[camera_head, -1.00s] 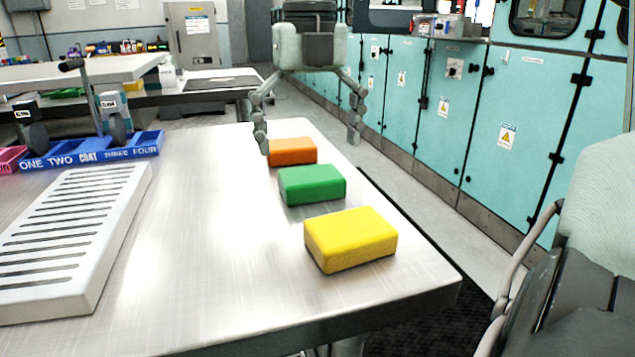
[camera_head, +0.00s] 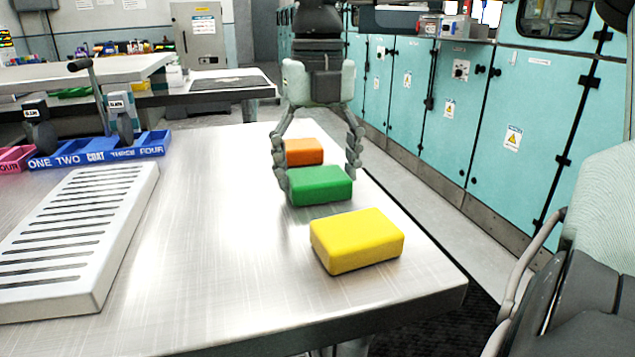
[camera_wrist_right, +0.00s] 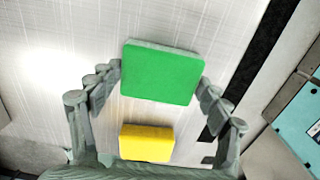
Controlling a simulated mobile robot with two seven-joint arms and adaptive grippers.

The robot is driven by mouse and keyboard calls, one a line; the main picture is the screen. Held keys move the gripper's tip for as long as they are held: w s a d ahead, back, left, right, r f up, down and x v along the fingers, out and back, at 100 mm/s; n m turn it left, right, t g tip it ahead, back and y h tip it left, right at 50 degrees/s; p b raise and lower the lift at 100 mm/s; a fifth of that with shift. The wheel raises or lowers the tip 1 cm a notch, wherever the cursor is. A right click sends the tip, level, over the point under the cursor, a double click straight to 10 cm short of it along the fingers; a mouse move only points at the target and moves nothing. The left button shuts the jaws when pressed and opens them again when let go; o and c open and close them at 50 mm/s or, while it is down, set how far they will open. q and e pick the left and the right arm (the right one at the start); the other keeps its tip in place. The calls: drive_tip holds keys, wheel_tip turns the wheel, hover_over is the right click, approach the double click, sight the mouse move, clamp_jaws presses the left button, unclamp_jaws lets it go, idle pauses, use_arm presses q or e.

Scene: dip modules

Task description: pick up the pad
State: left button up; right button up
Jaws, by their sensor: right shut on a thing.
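Three pads lie in a row on the metal table: an orange pad (camera_head: 303,151) farthest, a green pad (camera_head: 320,186) in the middle and a yellow pad (camera_head: 357,241) nearest. My right gripper (camera_head: 317,178) points down, with one finger at each side of the green pad, shut on it. In the right wrist view, the green pad (camera_wrist_right: 162,73) sits between the fingertips, with the yellow pad (camera_wrist_right: 147,143) apart below it. The green pad appears to be at table level; I cannot tell any gap beneath it. My left gripper is out of view.
A white slotted rack (camera_head: 75,240) stands on the left of the table (camera_head: 215,240). Labelled blue bins (camera_head: 100,155) are behind it. The table's middle is bare. Teal cabinets (camera_head: 490,125) line the right, beyond the table edge.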

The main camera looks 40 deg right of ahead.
wheel_tip(320, 180, up, 12)
use_arm(q)
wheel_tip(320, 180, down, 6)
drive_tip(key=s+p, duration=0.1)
drive_tip(key=p, duration=0.2)
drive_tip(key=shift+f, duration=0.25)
use_arm(e)
wheel_tip(320, 180, up, 16)
hover_over(317, 174)
drive_tip(key=shift+s, duration=0.1)
